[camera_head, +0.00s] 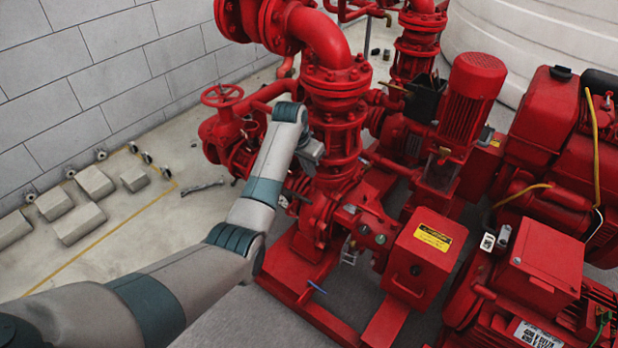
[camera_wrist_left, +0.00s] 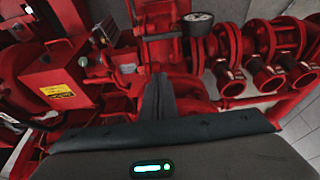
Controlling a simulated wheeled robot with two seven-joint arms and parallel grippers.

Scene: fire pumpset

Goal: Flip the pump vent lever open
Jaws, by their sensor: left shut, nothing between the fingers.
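The red pump (camera_head: 318,215) stands on a red base frame, with flanged pipework rising above it. My left arm reaches in from the left, and my left gripper (camera_head: 312,152) is close beside the pump's vertical pipe; its fingertips are hard to make out there. In the left wrist view the left gripper (camera_wrist_left: 159,95) is shut and empty, its dark fingers pointing at the red pump casing. A small blue handle (camera_head: 315,287) sits low by the pump base. I cannot pick out the vent lever for sure in either view. My right gripper is not in view.
A red handwheel valve (camera_head: 222,95) stands left of the pump. A red box with a yellow label (camera_head: 432,238) and a vertical red motor (camera_head: 472,95) are to its right. A round gauge (camera_wrist_left: 198,20) shows in the wrist view. Grey blocks (camera_head: 78,222) lie by the wall.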

